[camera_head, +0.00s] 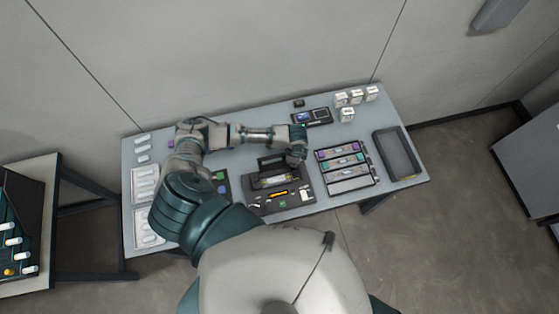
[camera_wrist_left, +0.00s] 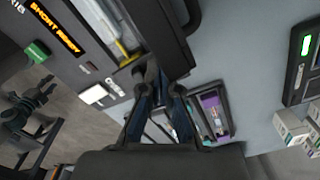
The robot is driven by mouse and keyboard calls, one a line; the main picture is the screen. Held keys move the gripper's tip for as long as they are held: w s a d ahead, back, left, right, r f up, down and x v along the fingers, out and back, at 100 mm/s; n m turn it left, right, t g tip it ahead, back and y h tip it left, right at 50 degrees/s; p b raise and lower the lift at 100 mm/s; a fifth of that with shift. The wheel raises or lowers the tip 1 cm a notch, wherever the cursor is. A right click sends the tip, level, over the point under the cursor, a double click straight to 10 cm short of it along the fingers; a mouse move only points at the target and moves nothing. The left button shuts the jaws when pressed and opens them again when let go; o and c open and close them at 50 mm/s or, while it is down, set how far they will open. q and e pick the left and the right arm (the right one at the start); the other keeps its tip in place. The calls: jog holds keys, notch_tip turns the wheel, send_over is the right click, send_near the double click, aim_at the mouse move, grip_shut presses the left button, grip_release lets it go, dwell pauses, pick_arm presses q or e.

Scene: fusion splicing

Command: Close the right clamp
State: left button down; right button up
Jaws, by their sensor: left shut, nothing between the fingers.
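The dark splicer (camera_head: 281,202) lies near the front middle of the table, with an orange-lit display and a light and yellow strip in its recess. In the left wrist view, the splicer (camera_wrist_left: 75,78) fills the upper left, with orange text, a green button and a white button. My left gripper (camera_head: 298,158) is over the splicer's right rear corner. In the left wrist view its fingers (camera_wrist_left: 155,75) are shut with nothing between them, close by the splicer's edge. The right clamp cannot be made out clearly; the fingers may hide part of it. My right gripper is not in view.
A rack with coloured cassettes (camera_head: 345,173) stands right of the splicer, and an empty dark tray (camera_head: 396,154) is beyond it. A small device with a screen (camera_head: 312,117) and several white boxes (camera_head: 347,115) stand at the back. White trays (camera_head: 145,182) lie at left.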

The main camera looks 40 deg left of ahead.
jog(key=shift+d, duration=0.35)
pick_arm(q)
jog(key=shift+r, duration=0.1)
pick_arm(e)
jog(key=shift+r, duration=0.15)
pick_arm(q)
jog(key=shift+w+a+r+p, duration=0.1)
jog(key=shift+r+p, duration=0.5)
jog(key=shift+r, duration=0.05)
jog(key=shift+w+a+r+p, duration=0.1)
jog(key=shift+r+p, duration=0.5)
jog(key=shift+r, duration=0.3)
jog(key=shift+w+a+r, duration=0.1)
jog(key=shift+a+r, duration=0.05)
jog(key=shift+r, duration=0.8)
jog(key=shift+w+a+r, duration=0.1)
jog(key=shift+a+r, duration=0.05)
jog(key=shift+r, duration=0.75)
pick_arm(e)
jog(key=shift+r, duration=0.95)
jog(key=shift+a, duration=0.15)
